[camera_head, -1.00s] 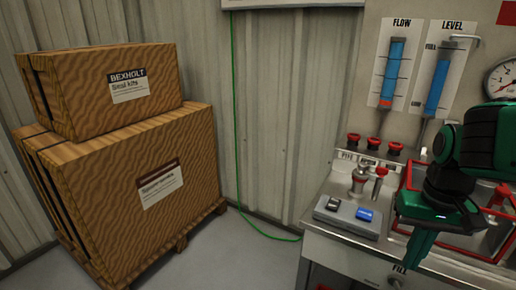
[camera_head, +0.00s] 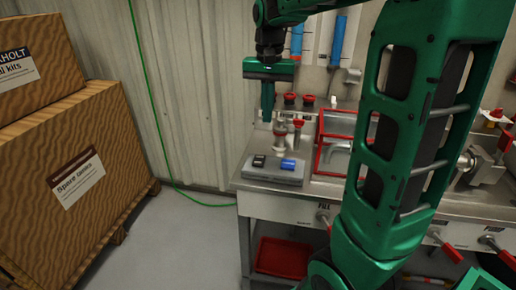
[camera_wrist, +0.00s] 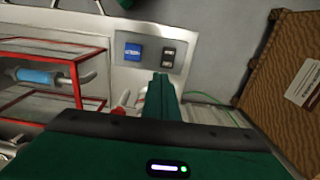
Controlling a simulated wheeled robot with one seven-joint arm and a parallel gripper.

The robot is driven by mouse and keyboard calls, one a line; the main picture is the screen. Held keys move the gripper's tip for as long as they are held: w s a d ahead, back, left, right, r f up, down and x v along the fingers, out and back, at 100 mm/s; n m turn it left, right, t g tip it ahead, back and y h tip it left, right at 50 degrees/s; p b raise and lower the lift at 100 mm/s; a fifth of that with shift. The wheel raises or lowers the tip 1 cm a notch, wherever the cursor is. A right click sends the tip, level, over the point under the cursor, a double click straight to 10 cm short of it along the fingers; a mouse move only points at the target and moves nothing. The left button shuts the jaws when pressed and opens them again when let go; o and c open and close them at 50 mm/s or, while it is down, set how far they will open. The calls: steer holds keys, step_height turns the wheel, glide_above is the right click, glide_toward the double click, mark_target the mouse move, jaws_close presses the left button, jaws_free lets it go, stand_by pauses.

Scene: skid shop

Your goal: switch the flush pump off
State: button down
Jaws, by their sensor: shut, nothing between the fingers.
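A grey switch box (camera_head: 272,176) sits at the front left corner of the steel bench. It carries a black switch (camera_head: 259,160) on the left and a blue switch (camera_head: 288,164) on the right. Their lettering is too small to read in the head view, so I cannot tell which is the flush pump's. My gripper (camera_head: 267,116) is shut and empty, pointing down, above and behind the box. In the wrist view the fingers (camera_wrist: 164,84) show below the blue switch (camera_wrist: 133,52) and the black switch (camera_wrist: 168,56), apart from both.
A metal fitting (camera_head: 280,134) and a red-topped valve (camera_head: 299,134) stand just behind the box. Wooden crates (camera_head: 95,150) stand at the left, with clear floor between. A red bin (camera_head: 283,258) is under the bench.

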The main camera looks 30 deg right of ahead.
mark_target(260, 156)
steer(key=w, duration=0.2)
steer(key=shift+w+a+r, duration=0.3)
steer(key=shift+a, duration=0.05)
step_height(260, 156, down, 14)
steer(key=shift+f, duration=0.1)
stand_by(0.5)
steer(key=shift+a, duration=0.1)
stand_by(0.3)
steer(key=shift+d, duration=0.2)
steer(key=shift+a, duration=0.15)
